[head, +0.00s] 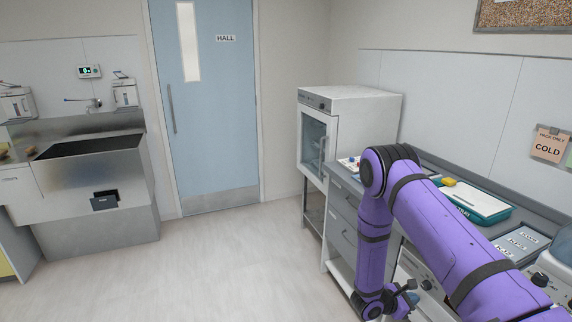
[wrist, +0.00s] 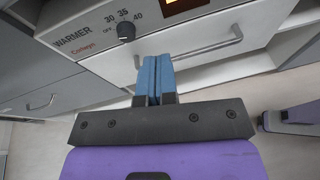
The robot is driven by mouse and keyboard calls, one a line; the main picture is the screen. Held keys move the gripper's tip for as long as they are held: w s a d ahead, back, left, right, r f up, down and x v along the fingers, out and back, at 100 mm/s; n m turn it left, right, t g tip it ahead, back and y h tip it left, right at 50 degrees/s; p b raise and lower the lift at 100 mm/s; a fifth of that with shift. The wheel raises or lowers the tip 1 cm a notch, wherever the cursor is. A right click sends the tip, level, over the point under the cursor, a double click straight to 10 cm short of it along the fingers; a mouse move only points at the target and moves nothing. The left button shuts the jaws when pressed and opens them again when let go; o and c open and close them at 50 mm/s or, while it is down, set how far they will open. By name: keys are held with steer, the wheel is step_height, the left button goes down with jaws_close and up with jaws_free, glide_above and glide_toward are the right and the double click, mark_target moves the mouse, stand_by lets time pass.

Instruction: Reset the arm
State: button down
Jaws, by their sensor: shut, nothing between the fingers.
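My purple arm reaches across the right of the head view and bends down in front of the counter. In the wrist view my gripper (wrist: 155,78) is shut, with its blue fingers together and nothing between them. Its fingertips show in front of a warmer drawer (wrist: 190,50) with a bar handle; I cannot tell whether they touch it. In the head view the gripper is not clearly visible at the low end of the arm.
The counter (head: 432,168) at right carries a teal-edged tray (head: 478,204). A white glass-door cabinet (head: 345,125) stands beyond it. A steel sink (head: 95,185) is at left, a blue door (head: 205,110) at the back. The middle floor (head: 225,265) is clear.

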steer(key=s+r+m+g+y, duration=0.15)
steer(key=r+m, duration=0.25)
steer(key=r, duration=0.7)
steer(key=s+a+r+m+g+y, duration=0.1)
steer(key=s+r+m+g, duration=0.2)
steer(key=r, duration=0.9)
steer(key=s+r+m+g+y, duration=0.15)
steer(key=r+m, duration=0.35)
steer(key=r, duration=0.6)
steer(key=s+a+r+m+t+y, duration=0.3)
steer(key=s+a+r+t+y, duration=0.1)
steer(key=s+r, duration=0.5)
steer(key=s+a+r+m+t+y, duration=0.4)
steer(key=s+a+r+y, duration=0.2)
steer(key=s+r, duration=0.4)
steer(key=s, duration=0.4)
steer(key=shift+r+m, duration=0.15)
steer(key=shift+m, duration=0.15)
